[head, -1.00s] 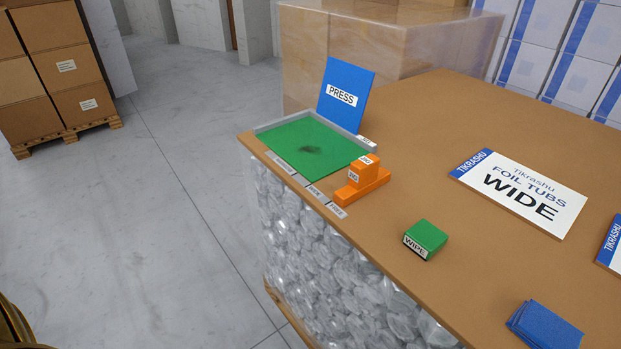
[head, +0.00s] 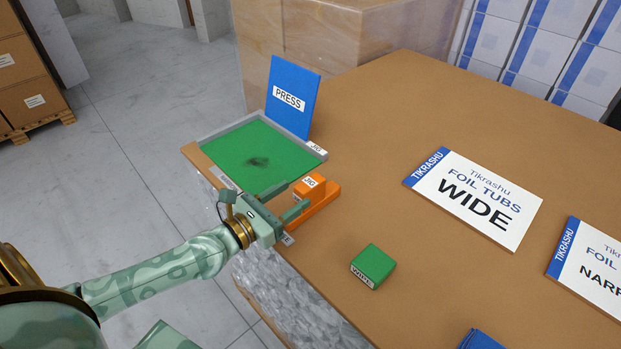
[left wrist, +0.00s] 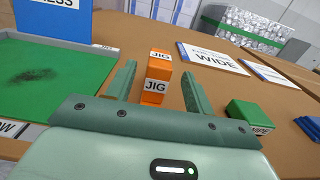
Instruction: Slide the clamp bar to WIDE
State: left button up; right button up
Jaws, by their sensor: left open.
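I take this to be the clamp bar. My left gripper (head: 295,198) is open at the bar, on the table-edge side. In the left wrist view the JIG block (left wrist: 156,78) stands between the two spread fingers (left wrist: 159,72), apart from both. The grey labels along the table edge (head: 218,177) are mostly hidden by my left gripper; one (left wrist: 12,128) ends in "OW". My right gripper is out of view.
A blue PRESS board (head: 292,97) stands behind the bed. WIDE (head: 475,197) and NARROW (head: 595,265) cards lie further right, and a blue item (head: 480,340) lies at the front. Table between them is clear.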

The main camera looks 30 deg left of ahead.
aim_at(322, 177)
pick_arm(q)
jog(key=x, duration=0.7)
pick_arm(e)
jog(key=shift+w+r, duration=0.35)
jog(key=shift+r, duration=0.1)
